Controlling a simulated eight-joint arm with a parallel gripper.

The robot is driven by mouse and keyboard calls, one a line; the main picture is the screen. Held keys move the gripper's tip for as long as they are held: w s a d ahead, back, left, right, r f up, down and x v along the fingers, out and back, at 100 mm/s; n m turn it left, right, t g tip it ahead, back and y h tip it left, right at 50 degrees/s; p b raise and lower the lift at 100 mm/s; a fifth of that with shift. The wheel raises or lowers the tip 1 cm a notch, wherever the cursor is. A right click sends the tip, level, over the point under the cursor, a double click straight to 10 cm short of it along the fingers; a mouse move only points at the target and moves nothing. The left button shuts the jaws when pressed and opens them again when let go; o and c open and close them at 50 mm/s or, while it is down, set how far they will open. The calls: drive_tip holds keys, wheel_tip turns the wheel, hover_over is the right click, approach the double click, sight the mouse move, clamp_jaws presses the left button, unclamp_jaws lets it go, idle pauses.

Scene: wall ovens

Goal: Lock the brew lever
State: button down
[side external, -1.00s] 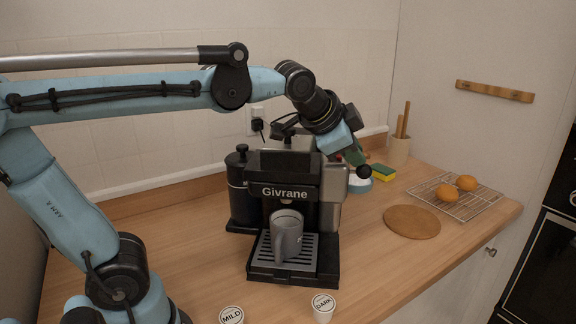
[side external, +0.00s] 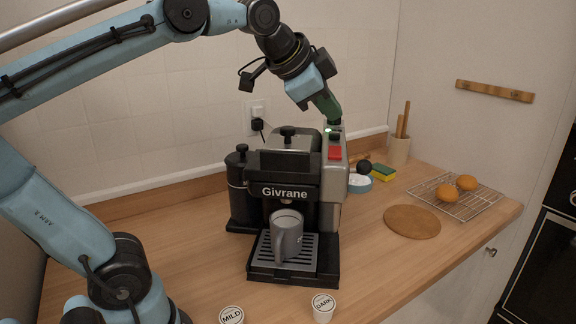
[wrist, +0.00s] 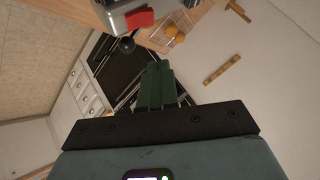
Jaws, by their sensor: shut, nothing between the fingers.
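The coffee machine (side external: 291,192), labelled Givrane, stands on the wooden counter with a grey mug (side external: 286,235) on its drip tray. The brew lever appears as a black ball knob (side external: 364,167) low at the machine's right side; its rod is mostly hidden in the side view.
The red button (side external: 335,153) is on the right panel. A black grinder (side external: 238,190) stands at the machine's left. A sponge (side external: 383,172), a utensil pot (side external: 399,148), a round board (side external: 412,222) and a rack (side external: 462,204) with oranges lie to the right. MILD (side external: 231,315) and DARK (side external: 323,307) pods stand in front.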

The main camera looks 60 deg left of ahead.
drive_tip(key=v, duration=0.4)
drive_tip(key=n+g+y, duration=0.1)
drive_tip(key=n+g, duration=0.4)
drive_tip(key=n, duration=1.3)
hover_over(358, 168)
drive_tip(key=w, duration=0.1)
drive_tip(key=f, duration=0.5)
drive_tip(key=a+f, duration=0.1)
drive_tip(key=f, duration=0.2)
drive_tip(key=shift+f, duration=0.35)
drive_tip(key=shift+d+f, duration=0.3)
drive_tip(key=shift+f, duration=0.3)
